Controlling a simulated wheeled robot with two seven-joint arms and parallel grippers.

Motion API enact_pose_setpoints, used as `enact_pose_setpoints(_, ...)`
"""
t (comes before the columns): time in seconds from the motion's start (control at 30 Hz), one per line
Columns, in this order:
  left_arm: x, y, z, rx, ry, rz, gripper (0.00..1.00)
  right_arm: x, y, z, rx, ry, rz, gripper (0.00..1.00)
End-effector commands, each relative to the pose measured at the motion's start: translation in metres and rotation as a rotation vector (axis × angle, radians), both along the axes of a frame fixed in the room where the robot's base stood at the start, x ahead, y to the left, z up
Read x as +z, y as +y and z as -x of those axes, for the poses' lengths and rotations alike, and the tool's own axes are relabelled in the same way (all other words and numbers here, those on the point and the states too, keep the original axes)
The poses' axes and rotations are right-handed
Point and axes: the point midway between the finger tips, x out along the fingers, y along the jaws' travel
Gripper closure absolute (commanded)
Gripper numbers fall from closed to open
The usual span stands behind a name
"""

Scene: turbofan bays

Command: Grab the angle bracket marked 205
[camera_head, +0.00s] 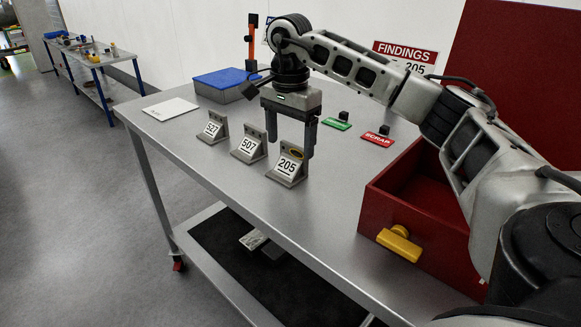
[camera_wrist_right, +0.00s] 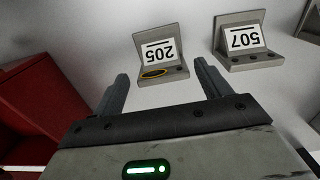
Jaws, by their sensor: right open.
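The angle bracket marked 205 (camera_head: 287,165) stands on the grey metal table, the nearest of three in a row. It is grey with a white number label and a yellow oval mark. In the right wrist view the 205 bracket (camera_wrist_right: 160,53) appears upside down, ahead of the fingertips and between their lines. My right gripper (camera_head: 291,146) is open and empty, just behind and above the 205 bracket, fingers pointing down. In the wrist view its fingers (camera_wrist_right: 163,85) are spread with nothing between them. My left gripper is not in view.
Brackets marked 507 (camera_head: 249,146) and 527 (camera_head: 213,129) stand to the left of 205. A red open drawer box (camera_head: 372,207) with a yellow handle (camera_head: 399,243) is at right. A green tag (camera_head: 337,123), red SCRAP tag (camera_head: 378,138) and blue-lidded box (camera_head: 225,84) lie behind.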

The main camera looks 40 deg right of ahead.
Motion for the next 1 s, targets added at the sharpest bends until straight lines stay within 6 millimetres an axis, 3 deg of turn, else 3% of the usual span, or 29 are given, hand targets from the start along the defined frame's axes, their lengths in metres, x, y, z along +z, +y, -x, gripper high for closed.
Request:
enact_pose_setpoints(0.4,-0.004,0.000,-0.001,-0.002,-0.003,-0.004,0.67,-0.051,0.000,0.001,0.000,0.002,0.000,0.24)
enact_pose_setpoints(0.7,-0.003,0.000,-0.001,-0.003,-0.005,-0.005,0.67,-0.055,0.000,0.000,0.000,-0.001,0.000,0.24)
enact_pose_setpoints(0.9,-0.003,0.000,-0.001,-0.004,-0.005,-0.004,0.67,-0.054,0.000,0.000,0.000,-0.002,0.000,0.76)
enact_pose_setpoints(1.0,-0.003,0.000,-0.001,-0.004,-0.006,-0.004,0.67,-0.054,0.000,0.000,0.000,-0.002,0.000,0.76)
